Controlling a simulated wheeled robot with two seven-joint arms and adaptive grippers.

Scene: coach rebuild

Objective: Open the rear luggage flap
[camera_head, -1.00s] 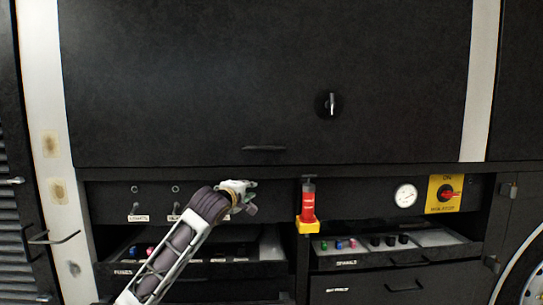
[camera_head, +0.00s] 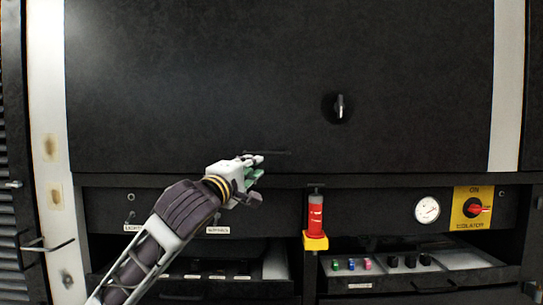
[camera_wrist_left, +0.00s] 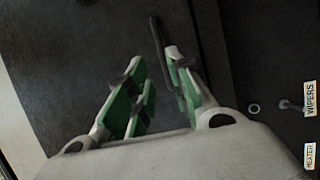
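The luggage flap (camera_head: 200,80) is a large black panel filling the upper part of the head view. It looks shut. A silver turn latch (camera_head: 340,107) stands upright on it at right. A thin black bar handle (camera_head: 275,153) runs along its lower edge and also shows in the left wrist view (camera_wrist_left: 157,35). My left gripper (camera_head: 256,162) is at the left part of this handle. In the wrist view its green-padded fingers (camera_wrist_left: 160,75) are apart, with the bar close to the right finger. I cannot tell whether they touch. My right gripper is not in view.
Below the flap are a red cylinder on a yellow bracket (camera_head: 315,220), a round gauge (camera_head: 427,209) and a yellow isolator plate with red knob (camera_head: 473,208). Open trays (camera_head: 455,258) stick out lower down. A hooked rod (camera_head: 50,245) protrudes at left.

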